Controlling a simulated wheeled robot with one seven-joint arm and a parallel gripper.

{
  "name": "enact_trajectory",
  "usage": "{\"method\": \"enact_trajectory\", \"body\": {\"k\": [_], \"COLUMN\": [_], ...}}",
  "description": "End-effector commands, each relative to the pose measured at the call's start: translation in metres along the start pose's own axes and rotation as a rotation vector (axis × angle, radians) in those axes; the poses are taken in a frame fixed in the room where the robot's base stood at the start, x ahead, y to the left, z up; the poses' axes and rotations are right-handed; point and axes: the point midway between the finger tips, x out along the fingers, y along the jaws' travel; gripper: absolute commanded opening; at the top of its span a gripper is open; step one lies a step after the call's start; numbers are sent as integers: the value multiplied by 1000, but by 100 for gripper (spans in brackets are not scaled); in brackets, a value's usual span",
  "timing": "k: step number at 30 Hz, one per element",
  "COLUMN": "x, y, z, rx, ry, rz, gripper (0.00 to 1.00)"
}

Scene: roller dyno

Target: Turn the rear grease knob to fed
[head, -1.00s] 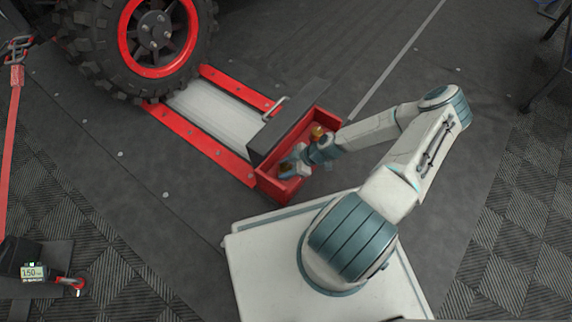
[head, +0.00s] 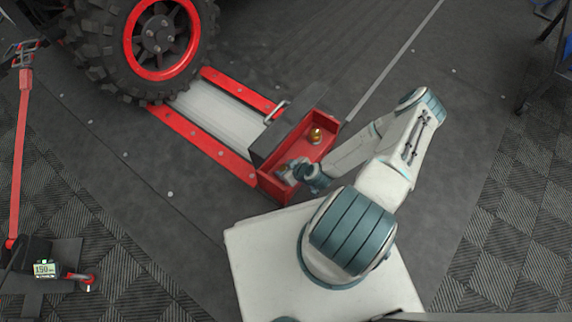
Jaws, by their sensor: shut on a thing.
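The red open box (head: 327,150) at the end of the roller bed holds small brass grease knobs. One brass knob (head: 316,135) stands free toward the box's right end. My gripper (head: 287,172) reaches down into the box's lower-left end. It is shut on a second grease knob there, which the fingers and wrist mostly hide. I cannot read any mark or the knob's turned position.
A dark raised lid (head: 290,128) with a metal handle (head: 277,112) stands along the box's far side. Beyond lie the pale roller bed (head: 215,120) and a large tyre (head: 110,50). A red-armed device (head: 45,268) with a display stands at the lower left.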

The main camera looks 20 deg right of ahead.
Motion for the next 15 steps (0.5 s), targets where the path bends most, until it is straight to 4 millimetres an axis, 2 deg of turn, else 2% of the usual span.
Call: {"method": "enact_trajectory", "body": {"k": [15], "x": [-1], "y": [-2], "z": [0], "rx": [39], "ry": [1], "rz": [31], "gripper": [20]}}
